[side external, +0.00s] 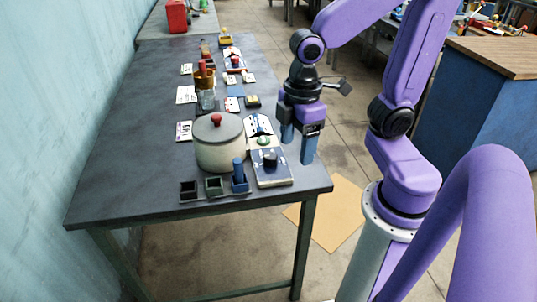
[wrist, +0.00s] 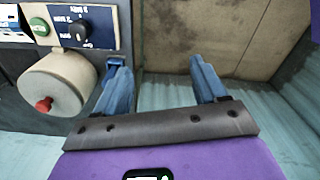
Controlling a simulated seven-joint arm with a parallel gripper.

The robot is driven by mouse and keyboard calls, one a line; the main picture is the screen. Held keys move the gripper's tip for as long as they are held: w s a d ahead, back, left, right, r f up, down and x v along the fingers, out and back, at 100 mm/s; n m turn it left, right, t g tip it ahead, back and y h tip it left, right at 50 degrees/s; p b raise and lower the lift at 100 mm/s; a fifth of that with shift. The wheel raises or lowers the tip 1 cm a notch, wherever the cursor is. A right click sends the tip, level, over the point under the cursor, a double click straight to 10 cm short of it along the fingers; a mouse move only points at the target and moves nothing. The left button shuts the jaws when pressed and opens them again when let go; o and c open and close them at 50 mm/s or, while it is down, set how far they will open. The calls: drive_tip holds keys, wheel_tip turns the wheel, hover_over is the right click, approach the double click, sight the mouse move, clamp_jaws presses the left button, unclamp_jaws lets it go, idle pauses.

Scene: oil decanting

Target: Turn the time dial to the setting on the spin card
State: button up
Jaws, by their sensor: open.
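The time dial is a black knob (side external: 270,159) on a dark blue and white panel (side external: 273,179) near the table's right edge. In the wrist view the knob (wrist: 79,30) sits on a blue face with white print too blurred to read. My gripper (side external: 297,149) is open and empty, with blue fingers pointing down, to the right of the dial and apart from it. In the wrist view my fingertips (wrist: 155,66) have only floor between them. Several white cards lie along the table's left side, one of them a small card (side external: 184,131); I cannot tell which is the spin card.
A cream pot (side external: 220,150) with a red lid knob stands left of the dial. A green button (side external: 263,140) is behind the dial. A rack (side external: 215,197) with square wells and a blue post stands in front. Bottles and small items crowd the table's far part.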

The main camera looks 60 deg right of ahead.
drive_tip(key=w+d, duration=0.5)
drive_tip(key=w, duration=0.4)
drive_tip(key=m, duration=0.1)
hover_over(271, 155)
wheel_tip(271, 155, down, 17)
drive_tip(key=shift+r, duration=0.2)
drive_tip(key=c, duration=1.1)
